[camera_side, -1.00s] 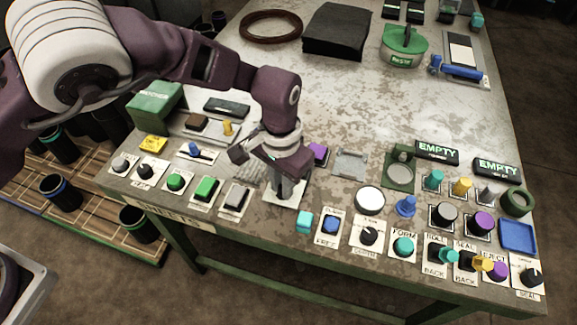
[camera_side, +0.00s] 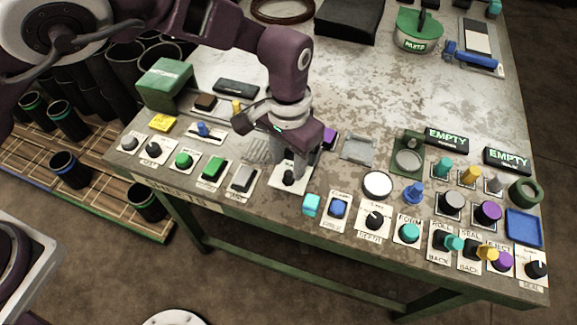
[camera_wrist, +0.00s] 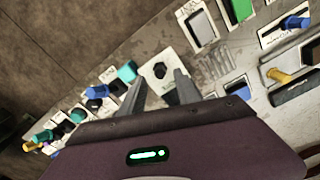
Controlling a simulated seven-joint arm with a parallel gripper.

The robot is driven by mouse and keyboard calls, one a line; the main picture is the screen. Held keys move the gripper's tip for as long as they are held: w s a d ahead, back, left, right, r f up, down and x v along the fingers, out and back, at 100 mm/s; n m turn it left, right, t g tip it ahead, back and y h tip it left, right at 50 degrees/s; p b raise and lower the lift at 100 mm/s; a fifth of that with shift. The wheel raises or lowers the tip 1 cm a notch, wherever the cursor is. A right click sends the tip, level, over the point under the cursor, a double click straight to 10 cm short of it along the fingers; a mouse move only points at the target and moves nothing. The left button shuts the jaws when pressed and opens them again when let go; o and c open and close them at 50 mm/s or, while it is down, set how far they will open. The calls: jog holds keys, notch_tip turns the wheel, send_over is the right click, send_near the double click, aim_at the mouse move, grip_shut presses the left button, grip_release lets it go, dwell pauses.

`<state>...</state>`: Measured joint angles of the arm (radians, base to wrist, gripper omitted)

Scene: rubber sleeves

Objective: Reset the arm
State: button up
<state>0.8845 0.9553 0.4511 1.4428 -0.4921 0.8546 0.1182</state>
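My gripper (camera_side: 291,160) hangs over the front edge area of the worktable, just above a black knob (camera_side: 289,178) on a white plate. In the wrist view my gripper (camera_wrist: 160,79) has its two fingers apart with nothing held between them. The black knob (camera_wrist: 158,71) shows beyond the fingertips, on its white plate (camera_wrist: 176,60), apart from the fingers.
A grey rocker switch (camera_side: 242,178) and a green one (camera_side: 213,168) sit left of the gripper. A green box (camera_side: 165,84) stands behind left. The table's back middle is clear.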

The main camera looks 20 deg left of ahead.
jog(key=shift+r, duration=1.9)
jog(key=shift+a+r, duration=0.1)
jog(key=shift+r, duration=0.1)
jog(key=s+a+r+n+t+h, duration=0.2)
jog(key=s+a+r+n, duration=0.15)
jog(key=a+r, duration=1.3)
jog(key=s+a+r+t+y, duration=0.1)
jog(key=s+a, duration=0.4)
jog(key=s, duration=0.4)
jog(key=s+a+r+t+y, duration=0.1)
jog(key=s+a+r+t, duration=0.1)
jog(key=s+a, duration=0.4)
jog(key=s+n, duration=0.1)
jog(key=s, duration=0.2)
jog(key=shift+s+a+r+t, duration=0.2)
jog(key=shift+s+r+t, duration=0.05)
jog(key=shift+s+t, duration=0.1)
